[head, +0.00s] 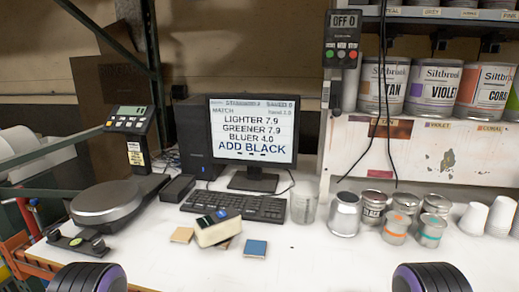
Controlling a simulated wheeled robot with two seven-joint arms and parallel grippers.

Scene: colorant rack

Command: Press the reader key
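A small cream-white handheld device (218,232) with a dark blue top, which looks like the reader, sits on the white bench in front of the keyboard. It lies tilted over or beside small colour chips. Its key is too small to make out. The monitor (252,128) behind it reads "LIGHTER 7.9, GREENER 7.9, BLUER 4.0, ADD BLACK". Only dark, purple-ringed parts of my two arms show at the bottom edge, left and right. Neither gripper's fingers are in view, and nothing of mine touches the device.
A tan chip (182,235) and a blue chip (256,248) flank the device. The black keyboard (236,206) lies behind. A round scale (107,203) stands left. Several cans, including a bare metal one (344,214), and white cups (473,219) stand right. The front right bench is clear.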

